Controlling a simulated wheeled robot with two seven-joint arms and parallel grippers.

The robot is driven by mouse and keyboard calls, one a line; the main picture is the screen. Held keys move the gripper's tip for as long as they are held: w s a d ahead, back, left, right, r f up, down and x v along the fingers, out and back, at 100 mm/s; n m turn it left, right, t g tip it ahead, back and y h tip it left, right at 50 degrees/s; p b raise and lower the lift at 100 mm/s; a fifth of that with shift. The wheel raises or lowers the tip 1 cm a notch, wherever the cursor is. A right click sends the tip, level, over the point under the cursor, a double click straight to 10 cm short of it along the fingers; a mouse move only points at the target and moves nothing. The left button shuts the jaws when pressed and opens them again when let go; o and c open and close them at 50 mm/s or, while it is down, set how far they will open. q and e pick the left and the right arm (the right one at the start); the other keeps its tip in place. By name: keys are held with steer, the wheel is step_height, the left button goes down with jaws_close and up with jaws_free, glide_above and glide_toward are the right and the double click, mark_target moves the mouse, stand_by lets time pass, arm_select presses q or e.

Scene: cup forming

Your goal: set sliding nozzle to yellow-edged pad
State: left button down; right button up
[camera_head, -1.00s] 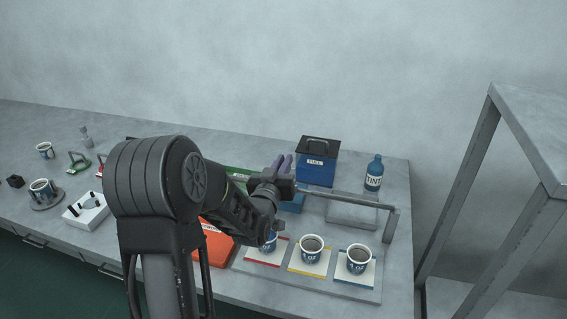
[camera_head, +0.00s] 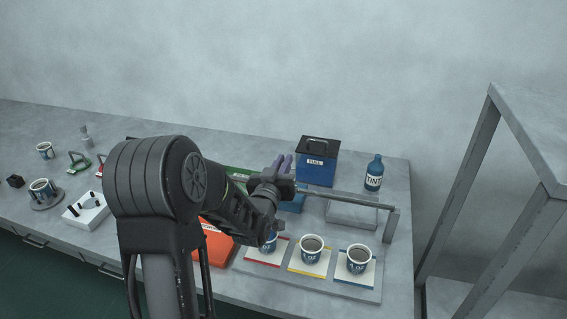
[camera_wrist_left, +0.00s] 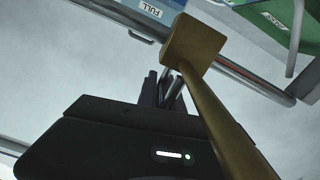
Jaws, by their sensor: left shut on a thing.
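The yellow-edged pad (camera_head: 296,270) is white and lies on the front tray. A cup (camera_head: 312,248) stands on it. A grey rail (camera_head: 345,199) runs above and behind the pads. My left gripper (camera_head: 282,163) is at the rail's left part, to the left of and behind the yellow-edged pad. The sliding nozzle shows in the left wrist view as a brass block with a brass tube (camera_wrist_left: 195,44), beside my gripper's dark fingers (camera_wrist_left: 163,90), which are shut on it. The exact grip is partly hidden. In the head view my gripper hides the nozzle. My right gripper is not in view.
Cups also stand on the red-edged pad (camera_head: 262,258) and the blue-edged pad (camera_head: 345,277). A blue box marked FULL (camera_head: 316,172) and a TINT bottle (camera_head: 374,174) stand behind the rail. The rail's right post (camera_head: 390,228) stands near the table edge.

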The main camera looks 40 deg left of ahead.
arm_select(q)
steer(key=shift+d, duration=0.15)
steer(key=w+d+b, duration=0.3)
steer(key=d+b, duration=0.1)
steer(key=d, duration=0.6)
steer(key=shift+w+d, duration=0.35)
steer(key=shift+w, duration=0.05)
steer(key=c, duration=1.5)
jaws_free()
steer(key=b+v, duration=0.1)
steer(key=v, duration=0.6)
steer(key=shift+s+d, duration=0.1)
steer(key=shift+s, duration=0.3)
